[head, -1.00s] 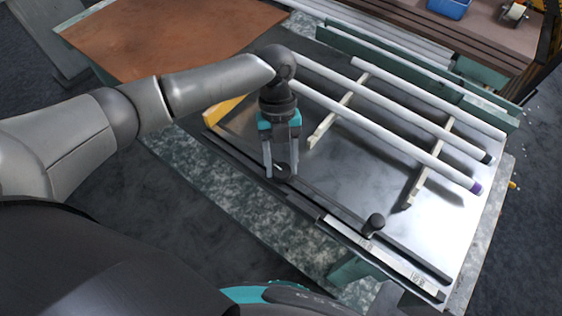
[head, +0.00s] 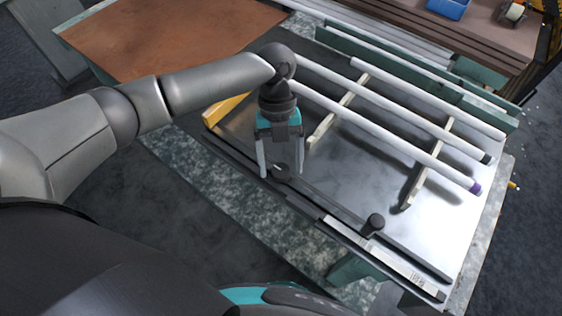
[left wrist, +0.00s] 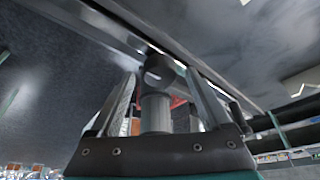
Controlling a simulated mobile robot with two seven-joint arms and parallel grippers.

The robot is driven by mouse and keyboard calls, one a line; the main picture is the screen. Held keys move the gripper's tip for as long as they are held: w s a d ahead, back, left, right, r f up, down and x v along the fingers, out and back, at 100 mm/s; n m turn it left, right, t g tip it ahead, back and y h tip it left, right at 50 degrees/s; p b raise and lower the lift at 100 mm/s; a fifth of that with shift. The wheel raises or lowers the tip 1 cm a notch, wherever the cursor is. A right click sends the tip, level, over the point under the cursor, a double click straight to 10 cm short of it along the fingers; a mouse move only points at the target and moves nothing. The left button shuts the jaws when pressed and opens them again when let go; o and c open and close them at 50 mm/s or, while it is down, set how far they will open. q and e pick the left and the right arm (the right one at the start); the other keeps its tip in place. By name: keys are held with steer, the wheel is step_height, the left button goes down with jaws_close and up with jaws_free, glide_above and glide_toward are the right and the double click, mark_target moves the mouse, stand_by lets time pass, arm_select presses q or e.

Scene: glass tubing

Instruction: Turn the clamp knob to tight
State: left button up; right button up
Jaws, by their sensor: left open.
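A dark round knob (head: 281,171) with a pale mark on top sits on the long dark rail (head: 320,204) along the near edge of the metal table. My left gripper (head: 281,170) points down over it, open, with one finger on each side. In the left wrist view the dark knob (left wrist: 158,70) shows between the two spread fingers (left wrist: 158,95), its white mark facing the camera. I cannot tell whether either finger touches it. A second dark knob (head: 375,222) stands farther right along the rail. My right gripper is not in view.
White glass tubes (head: 400,148) lie across pale wooden supports (head: 412,187) behind the rail, close to my left gripper. A pale scale strip (head: 385,258) runs along the front right edge. A brown sheet (head: 170,35) lies at the back left. The metal surface (head: 350,170) between rail and tubes is mostly bare.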

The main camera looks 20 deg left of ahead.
arm_select(q)
steer(key=v, duration=1.5)
steer(key=shift+s, duration=0.1)
